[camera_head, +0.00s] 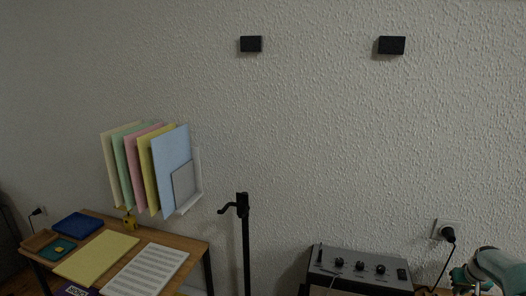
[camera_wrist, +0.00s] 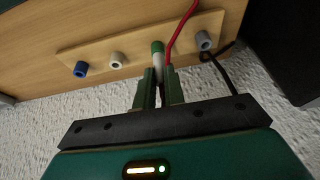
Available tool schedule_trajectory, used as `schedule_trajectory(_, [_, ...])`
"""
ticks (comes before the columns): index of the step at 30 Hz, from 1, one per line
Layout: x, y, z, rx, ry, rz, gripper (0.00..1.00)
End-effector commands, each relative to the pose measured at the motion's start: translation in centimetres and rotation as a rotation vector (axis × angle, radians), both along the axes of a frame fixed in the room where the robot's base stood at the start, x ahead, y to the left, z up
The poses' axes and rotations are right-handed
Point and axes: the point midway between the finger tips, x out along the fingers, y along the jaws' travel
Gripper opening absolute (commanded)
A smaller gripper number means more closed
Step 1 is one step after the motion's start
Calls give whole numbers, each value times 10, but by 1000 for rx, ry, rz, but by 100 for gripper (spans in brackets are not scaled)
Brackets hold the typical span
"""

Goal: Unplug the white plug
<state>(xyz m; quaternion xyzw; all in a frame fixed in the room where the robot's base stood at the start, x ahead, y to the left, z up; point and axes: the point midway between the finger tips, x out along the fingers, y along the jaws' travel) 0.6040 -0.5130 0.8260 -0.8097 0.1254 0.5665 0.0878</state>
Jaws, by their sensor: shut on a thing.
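In the wrist view, a pale wooden strip (camera_wrist: 140,46) carries a row of round fittings: a blue one (camera_wrist: 81,69), a white one (camera_wrist: 117,59) and a grey one (camera_wrist: 204,40). My gripper (camera_wrist: 160,78) is shut on a white cylindrical plug (camera_wrist: 158,64) between the blue and grey fittings. A green piece (camera_wrist: 157,47) sits at the plug's far end, against the strip. I cannot tell whether the plug is seated. The fingers hide its lower part. In the head view, part of my arm shows at the lower right; the plug is not visible there.
A red cable (camera_wrist: 179,32) rises beside the held plug. A black cable (camera_wrist: 214,68) hangs by the grey fitting. A dark block (camera_wrist: 285,45) stands at right. The head view shows a grey control unit (camera_head: 359,268) and a wall outlet (camera_head: 447,230).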

Motion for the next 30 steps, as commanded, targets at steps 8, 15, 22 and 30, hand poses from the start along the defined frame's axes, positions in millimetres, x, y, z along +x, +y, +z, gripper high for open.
schedule_trajectory(8, [0,0,5,-1,0,0,0])
schedule_trajectory(15, [0,0,9,0,0,0,0])
schedule_trajectory(22, [0,0,14,-1,0,0,0])
schedule_trajectory(30, [0,0,19,-1,-1,0,0])
